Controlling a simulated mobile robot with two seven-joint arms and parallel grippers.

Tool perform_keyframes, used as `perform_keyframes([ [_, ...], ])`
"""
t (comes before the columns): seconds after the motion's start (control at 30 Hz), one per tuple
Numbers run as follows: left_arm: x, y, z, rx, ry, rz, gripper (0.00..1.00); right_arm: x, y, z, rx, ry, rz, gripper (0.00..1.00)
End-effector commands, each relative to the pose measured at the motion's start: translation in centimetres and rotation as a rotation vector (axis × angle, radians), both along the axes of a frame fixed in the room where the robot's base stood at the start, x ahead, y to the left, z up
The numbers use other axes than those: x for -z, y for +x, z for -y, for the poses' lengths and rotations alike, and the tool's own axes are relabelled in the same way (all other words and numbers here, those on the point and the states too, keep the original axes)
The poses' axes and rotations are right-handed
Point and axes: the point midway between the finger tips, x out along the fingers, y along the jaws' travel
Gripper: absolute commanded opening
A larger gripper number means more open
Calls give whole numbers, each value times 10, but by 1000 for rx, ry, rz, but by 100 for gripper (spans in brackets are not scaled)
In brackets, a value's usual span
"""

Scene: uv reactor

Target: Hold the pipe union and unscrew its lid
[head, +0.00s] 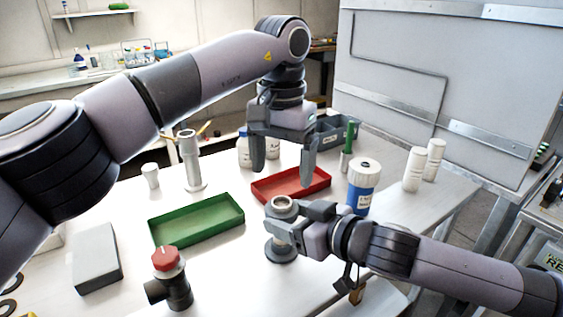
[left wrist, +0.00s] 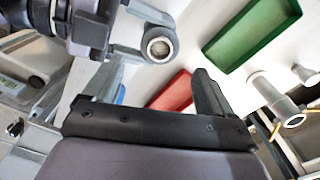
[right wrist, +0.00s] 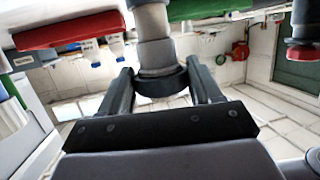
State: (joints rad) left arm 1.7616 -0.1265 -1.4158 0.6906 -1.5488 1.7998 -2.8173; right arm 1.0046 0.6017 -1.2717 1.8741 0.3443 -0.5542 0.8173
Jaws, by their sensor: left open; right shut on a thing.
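The pipe union (head: 281,250) is a grey upright cylinder with a wide base flange, standing on the white table. Its pale, ring-shaped top (head: 282,203) faces up and also shows in the left wrist view (left wrist: 158,47); I cannot tell where the lid meets the body. My right gripper (head: 285,226) is shut on the union from the right side. In the right wrist view its fingers (right wrist: 162,84) flank the union's dark collar. My left gripper (head: 283,172) is open and empty, pointing down, above and behind the union; it also shows in the left wrist view (left wrist: 158,90).
A red tray (head: 318,190) lies behind the union, a green tray (head: 200,238) to its left. A red-topped valve (head: 173,285) stands front left, beside a grey box (head: 98,258). A blue-and-white jar (head: 363,187) and white bottles (head: 414,168) stand at right.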

Motion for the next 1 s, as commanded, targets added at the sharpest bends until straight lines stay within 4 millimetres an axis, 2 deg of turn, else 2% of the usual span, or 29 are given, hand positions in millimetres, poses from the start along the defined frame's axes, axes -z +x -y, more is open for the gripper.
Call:
perform_keyframes([
  [0.17,3,0,0,74,0,-1,85,1,0,0,1,0,-1,0],
  [0.27,11,0,0,83,1,-2,85,1,0,0,1,0,-1,0],
  [0.7,72,0,0,80,0,-2,85,0,0,0,0,0,-1,0],
  [1.0,81,0,0,79,1,0,85,0,0,0,0,0,-1,0],
])
